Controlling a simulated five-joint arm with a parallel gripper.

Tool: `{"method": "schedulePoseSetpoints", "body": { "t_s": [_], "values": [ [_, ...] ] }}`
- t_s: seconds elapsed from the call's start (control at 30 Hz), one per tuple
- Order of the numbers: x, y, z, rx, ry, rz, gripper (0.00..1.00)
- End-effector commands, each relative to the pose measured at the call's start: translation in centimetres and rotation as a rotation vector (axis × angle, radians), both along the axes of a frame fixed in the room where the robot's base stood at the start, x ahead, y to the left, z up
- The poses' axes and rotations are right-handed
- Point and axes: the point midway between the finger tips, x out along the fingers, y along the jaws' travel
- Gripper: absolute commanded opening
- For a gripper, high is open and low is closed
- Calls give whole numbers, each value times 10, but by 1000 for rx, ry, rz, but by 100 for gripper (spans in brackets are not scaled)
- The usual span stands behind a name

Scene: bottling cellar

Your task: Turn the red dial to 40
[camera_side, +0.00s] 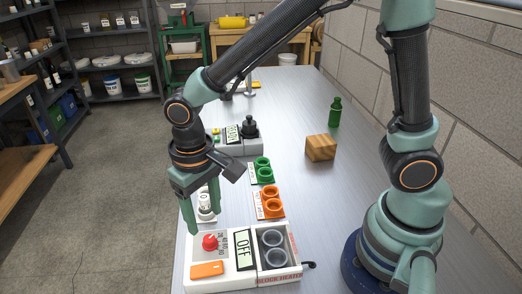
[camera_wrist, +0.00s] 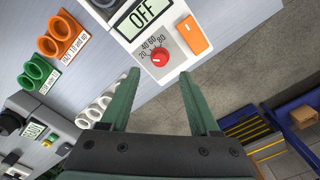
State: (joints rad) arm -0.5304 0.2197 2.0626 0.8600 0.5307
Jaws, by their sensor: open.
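The red dial (camera_side: 210,241) is on the white block heater (camera_side: 228,275) at the near end of the bench, beside a display reading OFF (camera_side: 244,249) and an orange switch (camera_side: 207,269). In the wrist view the red dial (camera_wrist: 159,58) sits below printed numbers 20, 40, 60 and 80; where its pointer is set is too small to tell surely. My gripper (camera_side: 203,225) is above and behind the dial, fingers pointing down. In the wrist view my gripper (camera_wrist: 160,100) is open and empty, with the dial beyond the fingertips and between their lines.
Orange cup holders (camera_side: 270,203), green cup holders (camera_side: 262,170) and a white holder (camera_side: 205,204) stand behind the heater. Further back are a device reading READY (camera_side: 233,140), a wooden block (camera_side: 320,147) and a green bottle (camera_side: 335,112). The bench's left edge is close to the dial.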

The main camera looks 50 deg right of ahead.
Motion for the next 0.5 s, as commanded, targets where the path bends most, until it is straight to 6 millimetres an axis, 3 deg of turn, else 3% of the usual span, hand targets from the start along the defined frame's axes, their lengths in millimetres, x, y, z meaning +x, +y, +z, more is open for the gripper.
{"method": "schedulePoseSetpoints", "body": {
  "t_s": [0.2, 0.5],
  "values": [
    [-1, -1, -40, -3, 4, 0, 63],
    [0, 0, -62, 0, 0, 0, 63]
  ]
}}
